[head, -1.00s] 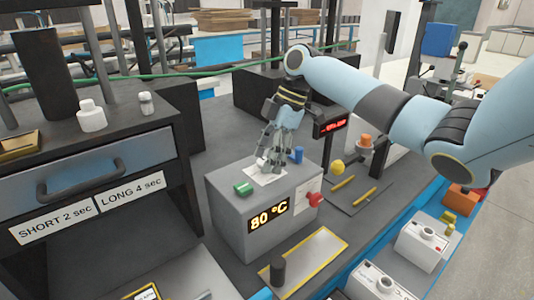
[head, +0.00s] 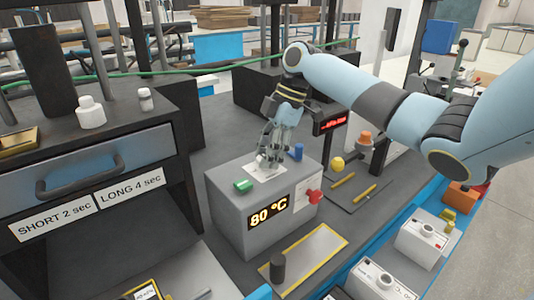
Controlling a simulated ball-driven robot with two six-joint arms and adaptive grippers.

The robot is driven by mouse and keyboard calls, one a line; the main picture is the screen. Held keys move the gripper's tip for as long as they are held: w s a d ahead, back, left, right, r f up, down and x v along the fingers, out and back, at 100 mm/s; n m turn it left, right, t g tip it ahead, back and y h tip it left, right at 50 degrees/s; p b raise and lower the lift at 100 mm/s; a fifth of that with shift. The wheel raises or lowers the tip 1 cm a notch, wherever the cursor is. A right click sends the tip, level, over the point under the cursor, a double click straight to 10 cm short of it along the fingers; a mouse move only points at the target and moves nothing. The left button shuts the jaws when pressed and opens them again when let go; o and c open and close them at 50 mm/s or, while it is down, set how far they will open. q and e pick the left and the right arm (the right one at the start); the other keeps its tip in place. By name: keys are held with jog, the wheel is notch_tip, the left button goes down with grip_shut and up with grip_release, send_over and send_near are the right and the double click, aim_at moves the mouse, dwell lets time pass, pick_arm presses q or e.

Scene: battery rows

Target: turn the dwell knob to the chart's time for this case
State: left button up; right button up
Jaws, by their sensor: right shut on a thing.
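A grey control box (head: 228,220) stands on the bench with a lit "80 °C" display (head: 268,212) on its front. A white plate (head: 254,174) lies on its top, with a green button (head: 243,186) and a blue knob (head: 298,152) nearby. My right gripper (head: 267,161) points down over the white plate, shut on what seems to be the dwell knob, which its fingers mostly hide. The knob's pointer and scale cannot be read. The chart labels read "SHORT 2 sec" (head: 53,218) and "LONG 4 sec" (head: 130,187). My left gripper is out of view.
A yellow-edged plate (head: 315,247) with a black post (head: 278,267) lies in front. A red-lit display (head: 332,123) stands behind. The drawer cabinet (head: 95,165) is left.

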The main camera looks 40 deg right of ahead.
jog(key=n+b, duration=0.1)
jog(key=n, duration=0.1)
jog(key=n+g+b, duration=0.1)
jog(key=n, duration=0.1)
jog(key=shift+w+f+g+b, duration=0.1)
jog(key=shift+w+g+b, duration=0.1)
jog(key=shift+g+b, duration=0.15)
jog(key=shift+n+g, duration=0.25)
jog(key=shift+n, duration=1.25)
jog(key=shift+w+a+r+n+g+p, duration=0.1)
jog(key=shift+r+n+g+p, duration=0.2)
jog(key=shift+n+g+p, duration=0.3)
jog(key=shift+f+n+g+h+p, duration=0.15)
jog(key=shift+n+g+h+p, duration=0.2)
jog(key=shift+n+p, duration=1)
jog(key=shift+n, duration=0.35)
